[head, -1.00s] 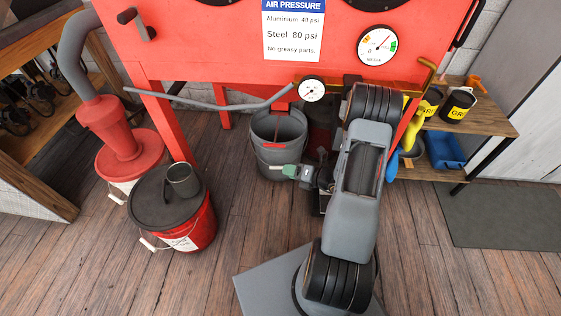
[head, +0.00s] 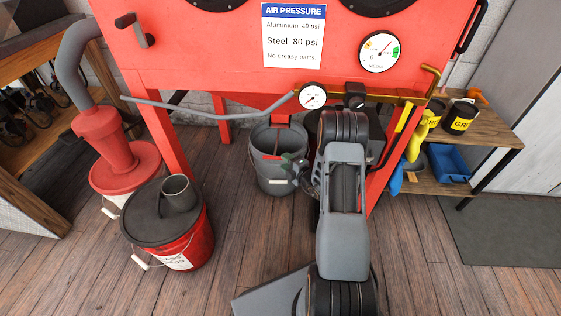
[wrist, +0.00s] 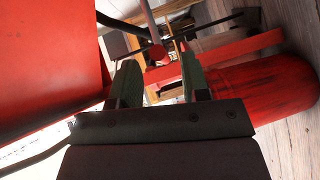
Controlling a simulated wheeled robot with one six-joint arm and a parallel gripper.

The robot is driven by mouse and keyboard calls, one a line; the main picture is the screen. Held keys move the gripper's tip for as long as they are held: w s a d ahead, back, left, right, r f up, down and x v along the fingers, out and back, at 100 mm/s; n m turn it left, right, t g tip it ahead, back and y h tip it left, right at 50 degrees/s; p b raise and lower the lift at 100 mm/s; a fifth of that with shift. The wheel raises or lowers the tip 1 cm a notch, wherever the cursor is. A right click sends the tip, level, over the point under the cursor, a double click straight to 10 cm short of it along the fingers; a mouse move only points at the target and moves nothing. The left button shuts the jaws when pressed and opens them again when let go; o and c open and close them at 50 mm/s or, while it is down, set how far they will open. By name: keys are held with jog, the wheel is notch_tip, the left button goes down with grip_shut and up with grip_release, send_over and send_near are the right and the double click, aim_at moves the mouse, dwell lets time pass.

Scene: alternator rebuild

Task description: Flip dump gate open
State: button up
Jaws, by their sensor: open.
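A red bar (head: 271,157) shows at the mouth of the grey bucket (head: 273,182) under the red cabinet in the head view; I cannot tell if it is the dump gate's handle. My gripper (head: 291,166) is at the bucket's right rim, just right of the red bar, partly hidden by my arm. In the wrist view my gripper (wrist: 159,82) has its two green fingers apart. A red piece (wrist: 160,75) shows beyond the gap between them; I see no contact. The gate itself is not clearly visible.
The red cabinet (head: 200,70) overhangs the bucket, with a grey hose (head: 215,113) and a gauge (head: 312,96) along its lower edge. A lidded red bucket (head: 185,240) and a red dust collector (head: 105,140) stand left. A shelf (head: 480,150) is right.

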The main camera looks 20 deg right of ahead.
jog(key=shift+b+x, duration=0.45)
jog(key=shift+x, duration=1.5)
jog(key=shift+c, duration=0.2)
grip_shut()
jog(key=shift+s, duration=0.1)
